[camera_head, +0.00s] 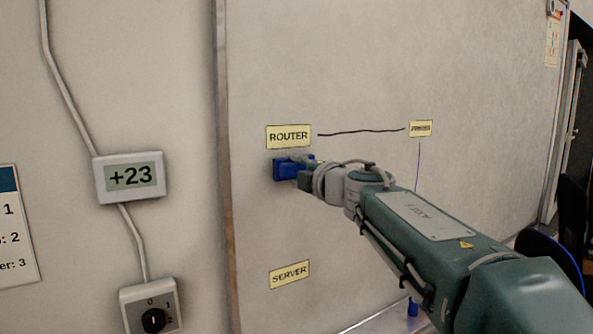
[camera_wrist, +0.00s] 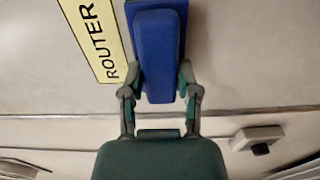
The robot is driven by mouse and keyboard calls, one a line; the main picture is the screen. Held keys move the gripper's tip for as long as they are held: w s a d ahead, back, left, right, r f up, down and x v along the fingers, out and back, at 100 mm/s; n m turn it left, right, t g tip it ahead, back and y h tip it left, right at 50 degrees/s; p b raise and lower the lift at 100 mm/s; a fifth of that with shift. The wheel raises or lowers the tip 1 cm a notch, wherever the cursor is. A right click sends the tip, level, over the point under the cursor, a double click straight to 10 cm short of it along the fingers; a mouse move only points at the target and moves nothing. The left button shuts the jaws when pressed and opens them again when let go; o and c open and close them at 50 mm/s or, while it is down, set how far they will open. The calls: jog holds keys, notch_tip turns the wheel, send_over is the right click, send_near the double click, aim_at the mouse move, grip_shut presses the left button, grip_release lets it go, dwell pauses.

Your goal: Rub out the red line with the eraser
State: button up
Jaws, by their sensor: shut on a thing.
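My gripper (camera_head: 304,173) is shut on a blue eraser (camera_head: 281,170), just below the ROUTER label (camera_head: 289,136) on the whiteboard (camera_head: 350,70). In the wrist view, the fingers (camera_wrist: 160,88) grip both sides of the eraser (camera_wrist: 158,45), which lies beside the ROUTER label (camera_wrist: 92,38). The eraser is at or very close to the board; I cannot tell if it touches. I see no red line in either view. My gripper, eraser and arm hide part of the board.
A black line (camera_head: 361,132) runs from ROUTER to another label (camera_head: 420,128). A blue line (camera_head: 418,165) drops from that label. A SERVER label (camera_head: 289,274) sits lower down. A +23 display (camera_head: 130,177) and a dial box (camera_head: 152,308) are on the wall at left.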

jog(key=shift+v, duration=2.65)
jog(key=shift+s+d, duration=0.1)
jog(key=shift+d, duration=0.05)
jog(key=v, duration=0.2)
jog(key=shift+s+d, duration=0.2)
jog(key=shift+s, duration=0.1)
jog(key=x, duration=0.7)
jog(key=shift+w+a, duration=0.2)
jog(key=shift+a, duration=0.05)
jog(key=shift+x, duration=0.9)
